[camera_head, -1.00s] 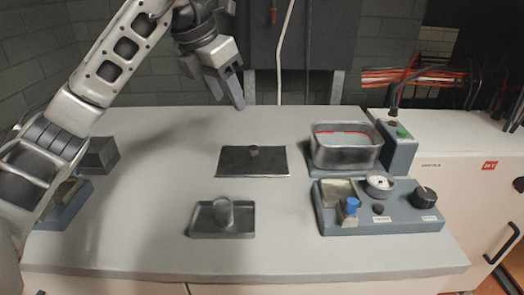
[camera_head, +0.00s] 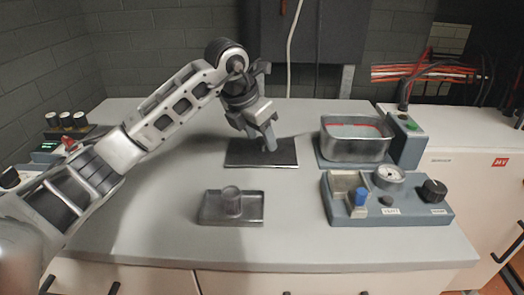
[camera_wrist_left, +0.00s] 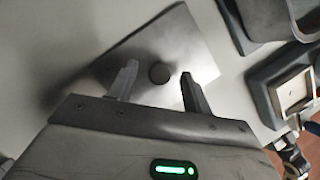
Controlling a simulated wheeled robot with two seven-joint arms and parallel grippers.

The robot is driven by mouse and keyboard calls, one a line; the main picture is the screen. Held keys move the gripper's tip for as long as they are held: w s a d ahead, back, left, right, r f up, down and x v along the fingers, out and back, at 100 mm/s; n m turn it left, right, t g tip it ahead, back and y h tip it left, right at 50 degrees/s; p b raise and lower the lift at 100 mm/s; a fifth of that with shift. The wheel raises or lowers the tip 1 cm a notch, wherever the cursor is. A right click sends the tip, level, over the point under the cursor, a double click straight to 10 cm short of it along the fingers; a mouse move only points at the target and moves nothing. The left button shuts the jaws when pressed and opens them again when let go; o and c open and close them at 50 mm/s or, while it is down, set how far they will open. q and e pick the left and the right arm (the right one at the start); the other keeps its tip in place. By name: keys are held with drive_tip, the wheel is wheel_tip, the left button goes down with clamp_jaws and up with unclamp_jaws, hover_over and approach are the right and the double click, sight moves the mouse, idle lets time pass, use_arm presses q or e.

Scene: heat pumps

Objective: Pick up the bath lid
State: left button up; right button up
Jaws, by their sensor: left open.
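The bath lid is a flat dark grey plate (camera_head: 240,154) with a small round knob, lying on the bench left of the bath. The bath (camera_head: 352,147) is an open metal tub with a red line inside. My left gripper (camera_head: 268,146) is over the lid, its fingers pointing down and hiding the knob in the head view. In the left wrist view the lid (camera_wrist_left: 193,45) lies beneath the open fingers, and its dark knob (camera_wrist_left: 159,73) shows between them. I cannot tell whether the fingertips are level with the knob. My right gripper is out of view.
A small dark tray with a cylinder (camera_head: 231,204) stands in front of the lid. A control box with a blue knob and dial (camera_head: 387,208) is at right, before the bath. A rack of white-topped pieces (camera_head: 67,124) stands at far left.

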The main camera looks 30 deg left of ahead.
use_arm(q)
drive_tip(key=shift+w+f, duration=0.1)
drive_tip(key=shift+f, duration=0.15)
clamp_jaws()
drive_tip(key=shift+r, duration=0.2)
